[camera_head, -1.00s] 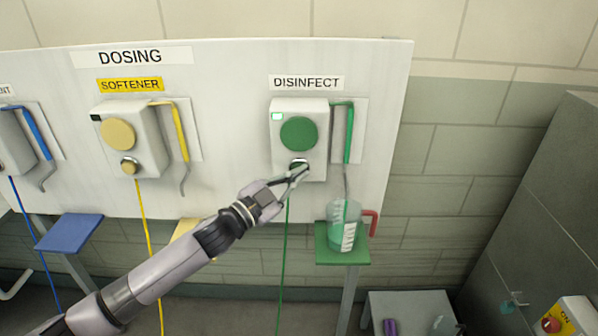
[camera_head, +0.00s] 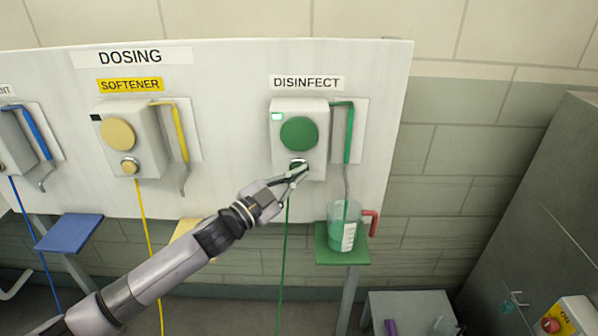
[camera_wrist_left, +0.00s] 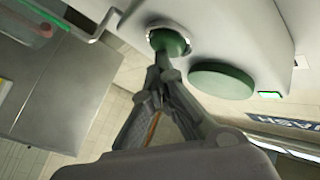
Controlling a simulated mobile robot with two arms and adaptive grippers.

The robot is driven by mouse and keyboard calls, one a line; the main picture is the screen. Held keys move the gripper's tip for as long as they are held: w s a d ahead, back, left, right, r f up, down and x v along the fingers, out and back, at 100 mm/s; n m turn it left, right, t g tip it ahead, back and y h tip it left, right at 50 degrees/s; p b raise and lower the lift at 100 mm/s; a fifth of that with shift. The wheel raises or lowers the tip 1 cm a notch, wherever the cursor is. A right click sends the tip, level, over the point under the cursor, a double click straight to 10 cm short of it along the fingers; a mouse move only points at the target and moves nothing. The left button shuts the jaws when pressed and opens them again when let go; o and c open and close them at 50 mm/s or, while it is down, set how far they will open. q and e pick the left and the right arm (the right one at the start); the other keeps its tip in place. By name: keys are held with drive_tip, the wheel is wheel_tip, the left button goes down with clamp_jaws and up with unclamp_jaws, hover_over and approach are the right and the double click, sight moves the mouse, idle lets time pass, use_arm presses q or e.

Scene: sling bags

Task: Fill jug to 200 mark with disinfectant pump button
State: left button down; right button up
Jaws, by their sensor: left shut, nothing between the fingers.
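The disinfectant pump (camera_head: 313,137) is a white box under the DISINFECT label, with a large green disc and a small lit indicator. Its small green button (camera_wrist_left: 170,41) sits in a metal ring in the left wrist view. My left gripper (camera_head: 303,170) is shut and empty, its fingertips at the button and seemingly touching it; they partly hide it in the head view. The clear jug (camera_head: 335,217) with a red handle stands upright on a green shelf (camera_head: 328,257) below the green spout. It holds green liquid; its white scale is too small to read. My right gripper is not seen.
The softener pump (camera_head: 130,140) with a yellow spout is on the same white board to the left, above its own yellow shelf. A blue shelf (camera_head: 68,232) is farther left. A grey table (camera_head: 410,305) with small items stands at the lower right.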

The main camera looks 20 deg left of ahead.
use_arm(q)
drive_tip(key=shift+s, duration=0.15)
drive_tip(key=shift+s+d, duration=0.2)
drive_tip(key=shift+s, duration=0.5)
drive_tip(key=s, duration=0.2)
drive_tip(key=s+d+p, duration=0.1)
drive_tip(key=s, duration=0.1)
drive_tip(key=shift+s+d, duration=0.2)
drive_tip(key=shift+s, duration=0.2)
